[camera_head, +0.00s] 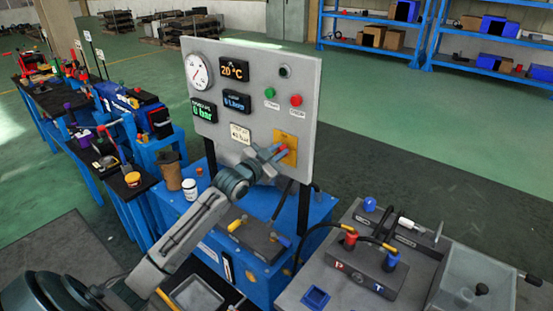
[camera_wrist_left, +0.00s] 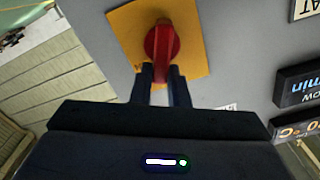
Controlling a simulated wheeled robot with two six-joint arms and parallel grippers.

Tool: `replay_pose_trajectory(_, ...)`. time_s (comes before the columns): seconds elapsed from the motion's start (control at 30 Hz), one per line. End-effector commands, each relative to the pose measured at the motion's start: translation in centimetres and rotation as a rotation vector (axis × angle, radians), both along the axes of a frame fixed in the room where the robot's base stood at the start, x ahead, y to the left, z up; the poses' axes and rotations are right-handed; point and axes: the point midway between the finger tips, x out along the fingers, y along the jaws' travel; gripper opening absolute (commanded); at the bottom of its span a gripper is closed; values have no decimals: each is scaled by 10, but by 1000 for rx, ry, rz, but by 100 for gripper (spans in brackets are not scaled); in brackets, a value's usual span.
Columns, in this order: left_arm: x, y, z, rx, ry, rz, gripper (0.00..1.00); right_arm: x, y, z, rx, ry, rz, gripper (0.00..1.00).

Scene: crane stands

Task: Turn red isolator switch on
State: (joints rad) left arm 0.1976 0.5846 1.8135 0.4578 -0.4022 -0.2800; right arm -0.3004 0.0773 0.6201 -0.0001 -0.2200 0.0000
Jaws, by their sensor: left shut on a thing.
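The red isolator switch (camera_wrist_left: 162,40) sits on a yellow plate (camera_wrist_left: 195,38) on the grey control panel (camera_head: 240,70). In the left wrist view, my left gripper (camera_wrist_left: 161,72) has its two dark fingers around the lower part of the red handle, shut on it. In the head view, the gripper (camera_head: 277,157) reaches the yellow plate at the panel's lower right and hides part of the switch. The handle's exact angle is hard to judge in the head view. My right gripper does not show.
The panel carries a round gauge (camera_head: 199,71), several displays, a green button (camera_head: 270,92) and a red button (camera_head: 296,100). A blue bench with valves and a grey box (camera_head: 365,267) with red and blue knobs stand below. Green floor lies behind.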

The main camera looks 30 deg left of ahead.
Motion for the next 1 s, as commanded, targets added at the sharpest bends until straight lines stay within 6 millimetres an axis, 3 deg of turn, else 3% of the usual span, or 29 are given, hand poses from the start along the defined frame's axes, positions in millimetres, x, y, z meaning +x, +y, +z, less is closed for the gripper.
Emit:
replay_pose_trajectory(0.03, 0, -1, -5, 44, -5, -1, 0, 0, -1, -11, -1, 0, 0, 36)
replay_pose_trajectory(0.3, 0, -6, -8, 300, -25, 1, 0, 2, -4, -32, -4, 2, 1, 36)
replay_pose_trajectory(1.0, -1, -14, -20, 929, -73, 1, 0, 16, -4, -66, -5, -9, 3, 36)
